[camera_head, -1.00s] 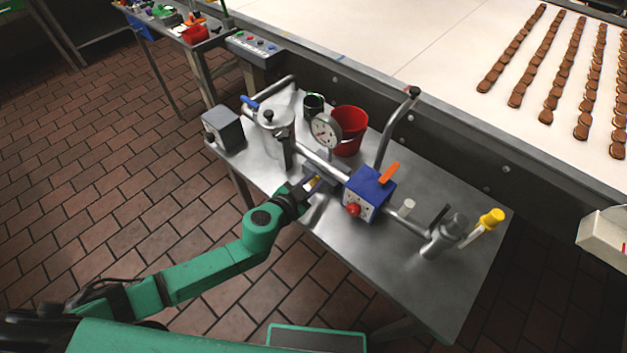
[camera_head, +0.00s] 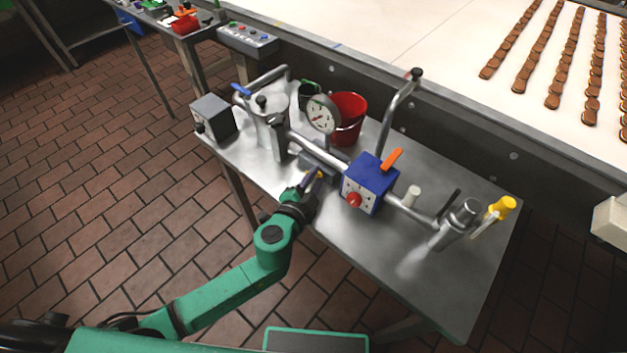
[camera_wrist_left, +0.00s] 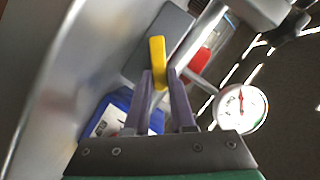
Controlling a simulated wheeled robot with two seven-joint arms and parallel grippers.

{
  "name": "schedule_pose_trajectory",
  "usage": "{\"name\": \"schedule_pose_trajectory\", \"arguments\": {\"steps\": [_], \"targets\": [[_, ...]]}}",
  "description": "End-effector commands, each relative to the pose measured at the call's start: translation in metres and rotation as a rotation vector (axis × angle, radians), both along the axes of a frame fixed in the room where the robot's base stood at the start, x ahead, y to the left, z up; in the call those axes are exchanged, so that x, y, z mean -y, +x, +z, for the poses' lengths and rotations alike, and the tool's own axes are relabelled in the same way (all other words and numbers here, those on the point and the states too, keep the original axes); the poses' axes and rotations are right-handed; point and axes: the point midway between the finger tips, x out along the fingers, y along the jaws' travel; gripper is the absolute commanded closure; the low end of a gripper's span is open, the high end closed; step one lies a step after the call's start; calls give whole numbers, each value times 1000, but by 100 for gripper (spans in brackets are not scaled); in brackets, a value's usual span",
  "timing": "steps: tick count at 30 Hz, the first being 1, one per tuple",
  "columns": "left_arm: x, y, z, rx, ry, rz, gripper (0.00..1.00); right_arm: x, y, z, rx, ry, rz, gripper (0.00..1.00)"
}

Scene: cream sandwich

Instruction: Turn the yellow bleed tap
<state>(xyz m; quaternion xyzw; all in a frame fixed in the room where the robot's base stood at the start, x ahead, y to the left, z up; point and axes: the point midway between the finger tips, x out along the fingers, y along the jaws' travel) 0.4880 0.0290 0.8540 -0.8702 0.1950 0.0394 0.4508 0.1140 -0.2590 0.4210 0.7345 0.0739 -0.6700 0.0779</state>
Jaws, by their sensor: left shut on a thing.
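The yellow bleed tap (camera_wrist_left: 157,58) is a short flat yellow lever, seen between my two fingers in the left wrist view, in front of a grey block. My left gripper (camera_wrist_left: 160,75) is shut on it; the fingers lie on either side of the lever. In the head view, my left gripper (camera_head: 313,183) reaches the front of the pipe assembly, between the dial gauge and the blue box. Only a small bit of the yellow tap (camera_head: 320,174) shows there. My right gripper is not in view.
The dial gauge (camera_head: 323,114) and red bucket (camera_head: 348,117) stand behind. The blue box (camera_head: 369,183) with red knob and orange lever is just right of the gripper. The table front (camera_head: 400,285) is bare.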

Motion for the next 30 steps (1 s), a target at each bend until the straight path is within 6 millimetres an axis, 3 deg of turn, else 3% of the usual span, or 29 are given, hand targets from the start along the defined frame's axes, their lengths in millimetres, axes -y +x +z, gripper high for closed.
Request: {"name": "schedule_pose_trajectory", "arguments": {"steps": [6, 22, 23, 24, 25, 30], "targets": [[2, -1, -5, 53, 70, -1, 100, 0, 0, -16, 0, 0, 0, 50], [3, -2, -4, 71, 95, -3, 100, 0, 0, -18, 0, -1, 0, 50], [3, -2, -4, 71, 95, -3, 70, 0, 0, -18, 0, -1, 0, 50], [3, -2, -4, 71, 95, -3, 55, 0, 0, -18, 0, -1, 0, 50], [3, -2, -4, 70, 96, -2, 48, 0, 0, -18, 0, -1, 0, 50], [3, -2, -4, 70, 96, -2, 48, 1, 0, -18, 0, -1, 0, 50]]}}
